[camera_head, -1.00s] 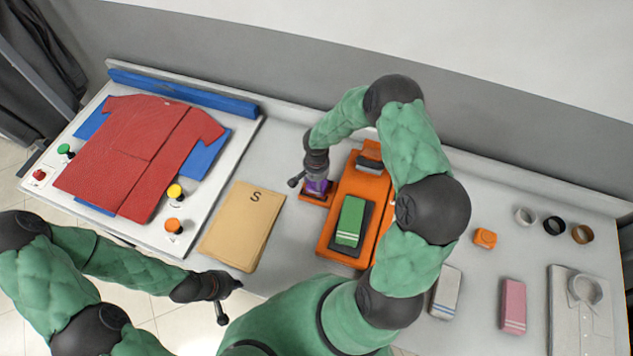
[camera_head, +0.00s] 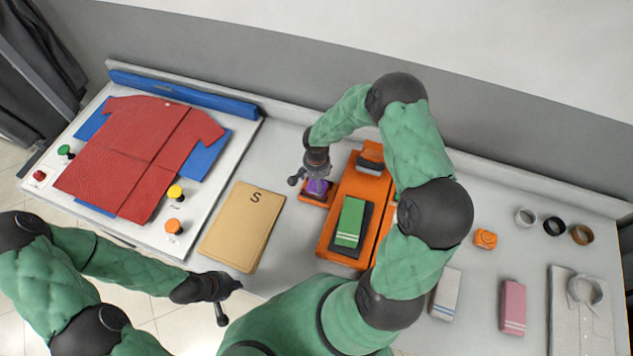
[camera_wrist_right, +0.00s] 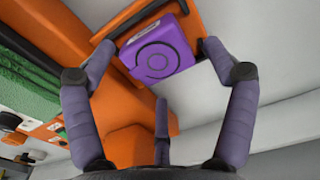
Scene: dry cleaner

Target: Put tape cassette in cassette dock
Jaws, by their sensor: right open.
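The purple tape cassette (camera_head: 317,187) sits at the orange cassette dock (camera_head: 306,198), left of the orange machine. In the right wrist view the cassette (camera_wrist_right: 159,55) lies flat within the dock's orange rim (camera_wrist_right: 106,57), with a ring mark on its face. I cannot tell if it is fully seated. My right gripper (camera_head: 314,178) is right over the cassette, partly hiding it. In the wrist view its fingers (camera_wrist_right: 150,75) are spread wide, with no grip on the cassette. My left gripper (camera_head: 230,299) is open and empty near the front edge of the counter.
The orange machine (camera_head: 342,212) with a green striped block (camera_head: 350,222) stands right of the dock. A tan envelope (camera_head: 243,225) lies to the left, and a red shirt (camera_head: 135,155) lies on the press. Pink (camera_head: 513,305) and grey (camera_head: 446,292) blocks lie on the right.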

